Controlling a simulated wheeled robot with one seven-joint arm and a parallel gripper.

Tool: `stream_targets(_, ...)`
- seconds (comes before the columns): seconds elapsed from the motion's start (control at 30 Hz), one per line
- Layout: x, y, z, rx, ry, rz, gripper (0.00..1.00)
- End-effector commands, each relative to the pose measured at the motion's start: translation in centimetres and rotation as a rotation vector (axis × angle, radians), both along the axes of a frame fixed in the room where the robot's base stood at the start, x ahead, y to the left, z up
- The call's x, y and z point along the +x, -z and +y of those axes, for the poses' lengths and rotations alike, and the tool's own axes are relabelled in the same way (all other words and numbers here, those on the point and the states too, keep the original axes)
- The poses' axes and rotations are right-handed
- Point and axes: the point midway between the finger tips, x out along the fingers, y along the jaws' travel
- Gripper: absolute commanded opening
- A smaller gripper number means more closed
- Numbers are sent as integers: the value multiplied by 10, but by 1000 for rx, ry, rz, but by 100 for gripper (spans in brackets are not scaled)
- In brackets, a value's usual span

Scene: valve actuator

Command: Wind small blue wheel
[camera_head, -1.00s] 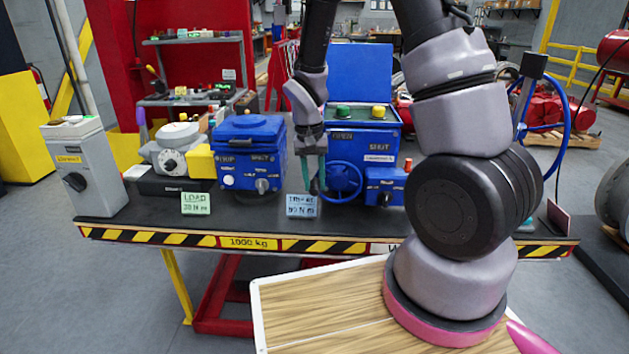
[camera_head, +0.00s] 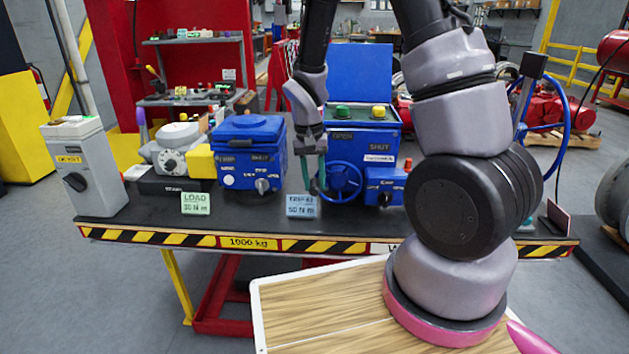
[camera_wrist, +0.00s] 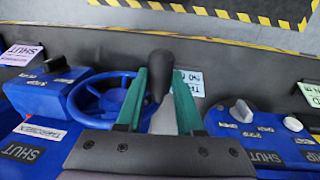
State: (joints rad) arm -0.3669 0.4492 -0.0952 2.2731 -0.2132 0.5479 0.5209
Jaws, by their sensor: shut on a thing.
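The small blue wheel (camera_head: 345,181) stands on the front of the blue actuator box on the bench. In the wrist view the wheel (camera_wrist: 104,97) lies just left of my fingers, with its spokes and hub in sight. My gripper (camera_head: 317,186) points down at the wheel's left side in the head view. In the wrist view its teal fingers (camera_wrist: 160,98) are shut on a dark rounded handle (camera_wrist: 160,68) beside the wheel's rim. The join between handle and rim is hidden by the fingers and gripper body.
A second blue actuator (camera_head: 250,150) stands to the left, with a grey knob on its front. A small blue box (camera_head: 383,187) sits right of the wheel. A label card (camera_head: 302,206) stands close below my fingers. A large blue wheel (camera_head: 562,110) is at far right.

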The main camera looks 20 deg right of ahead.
Motion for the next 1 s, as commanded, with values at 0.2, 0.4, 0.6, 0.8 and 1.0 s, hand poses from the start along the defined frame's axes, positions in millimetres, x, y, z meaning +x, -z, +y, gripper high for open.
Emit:
stream_targets(0.2, 0, 4, 3, -47, -6, 19, 0)
stream_targets(0.4, 1, 13, 6, -167, -7, 57, 0)
stream_targets(0.6, 2, 26, 8, -338, -7, 112, 0)
stream_targets(0.8, 2, 39, 7, -521, -4, 169, 0)
stream_targets(1.0, 1, 52, 4, -703, -4, 228, 0)
